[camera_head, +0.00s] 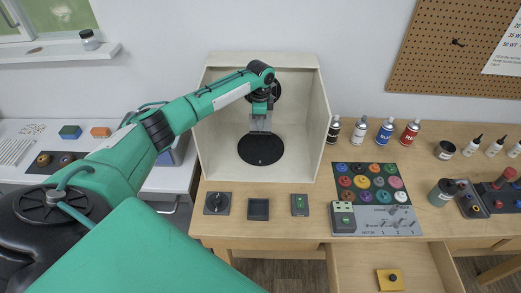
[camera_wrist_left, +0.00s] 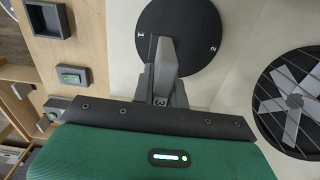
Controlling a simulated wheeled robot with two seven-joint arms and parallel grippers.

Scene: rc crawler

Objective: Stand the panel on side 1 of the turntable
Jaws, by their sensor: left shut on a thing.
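The black round turntable (camera_head: 261,152) lies on the floor of a pale, open-fronted booth (camera_head: 222,115). In the left wrist view the turntable (camera_wrist_left: 197,22) carries a mark 1 on its left and a mark 2 on its right. My left gripper (camera_head: 261,122) points down over the rear part of the turntable. It is shut on a small grey panel (camera_wrist_left: 166,62), which appears between the fingers nearer mark 1 than mark 2. The fingers hide much of the panel. I cannot tell whether its lower edge touches the disc. My right gripper is not in view.
The booth walls surround the gripper on both sides and behind, with a round fan vent (camera_wrist_left: 292,112). Spray cans (camera_head: 385,132) stand right. A drawer (camera_head: 365,268) is open.

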